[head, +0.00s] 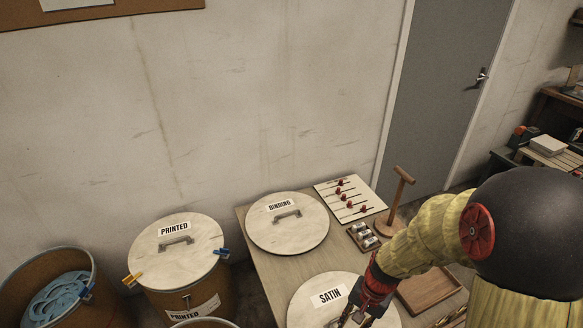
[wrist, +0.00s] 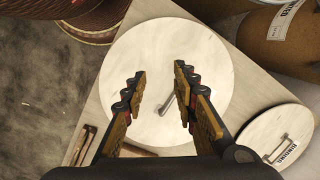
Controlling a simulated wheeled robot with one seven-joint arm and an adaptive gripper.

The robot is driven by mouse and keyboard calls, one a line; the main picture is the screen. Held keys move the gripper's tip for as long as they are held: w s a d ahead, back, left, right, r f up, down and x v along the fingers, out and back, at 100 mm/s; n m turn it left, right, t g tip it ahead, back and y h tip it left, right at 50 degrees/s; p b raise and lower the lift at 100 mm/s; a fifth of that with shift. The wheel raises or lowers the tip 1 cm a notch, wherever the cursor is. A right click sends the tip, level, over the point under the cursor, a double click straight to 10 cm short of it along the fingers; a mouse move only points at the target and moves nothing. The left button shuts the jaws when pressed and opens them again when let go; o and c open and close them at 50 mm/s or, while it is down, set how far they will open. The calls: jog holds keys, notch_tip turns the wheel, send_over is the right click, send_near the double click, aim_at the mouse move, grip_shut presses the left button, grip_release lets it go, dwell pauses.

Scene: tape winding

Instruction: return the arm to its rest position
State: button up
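My gripper (head: 356,314) hangs over the round pale lid labelled SATIN (head: 318,284) at the front of the wooden table in the head view. In the wrist view my gripper (wrist: 157,72) is open, with its two fingers well apart and nothing held between them. A round lid (wrist: 210,50) lies below, with its grey handle (wrist: 167,104) showing in the gap between the fingers. My arm reaches in from the right of the head view, bent downward.
The BINDING lid (head: 262,232) lies on the table (head: 262,268). A pegged board (head: 349,199), wooden stand (head: 393,203), small metal parts (head: 363,236) and wooden tray (head: 432,288) are near my arm. The lidded PRINTED drum (head: 177,250) and an open drum (head: 22,294) with blue ribbon stand left.

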jog(key=s+r+n+t+p, duration=0.1)
jog(key=s+r+n+t, duration=0.1)
jog(key=r, duration=0.9)
jog(key=s+d+r+n+t+h+p, duration=0.1)
jog(key=s+r, duration=0.3)
jog(key=r, duration=0.7)
jog(key=s+r+n+t+h+p, duration=0.1)
jog(key=s+r+n+t+p, duration=0.1)
jog(key=r, duration=1)
jog(key=shift+s+d+n+t, duration=0.4)
jog(key=shift+s+n+t, duration=0.2)
jog(key=shift+s+n, duration=0.3)
jog(key=shift+r, duration=0.1)
